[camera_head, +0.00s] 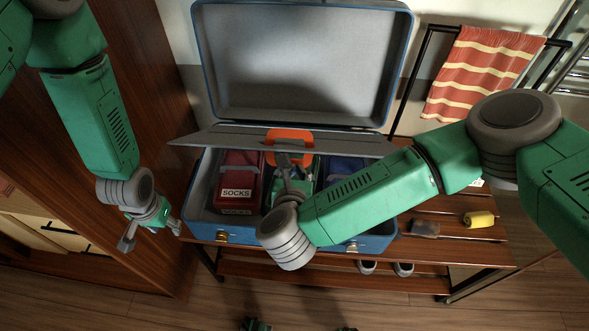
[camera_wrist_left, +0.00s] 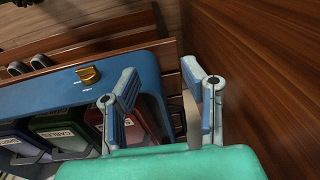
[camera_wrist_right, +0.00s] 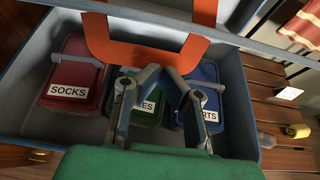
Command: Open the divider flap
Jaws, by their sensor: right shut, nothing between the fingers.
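The divider flap (camera_head: 230,137) is a thin grey panel in the open blue suitcase (camera_head: 209,238), seen raised at a shallow tilt above the packed cases. Its orange pull loop (camera_head: 289,134) is at the middle of the flap and is large in the right wrist view (camera_wrist_right: 100,40). My right gripper (camera_head: 281,160) is shut and empty, just in front of the loop and above the green case; I cannot tell whether it touches the loop. My left gripper (camera_head: 152,236) is open and empty, left of the suitcase's front corner; it also shows in the left wrist view (camera_wrist_left: 160,72).
A red case labelled SOCKS (camera_head: 238,180), a green case (camera_wrist_right: 140,98) and a blue case (camera_wrist_right: 204,88) lie inside the suitcase. The lid (camera_head: 300,60) stands open behind. A wooden wardrobe (camera_head: 150,120) is close on the left. A yellow roll (camera_head: 479,219) lies on the slatted rack.

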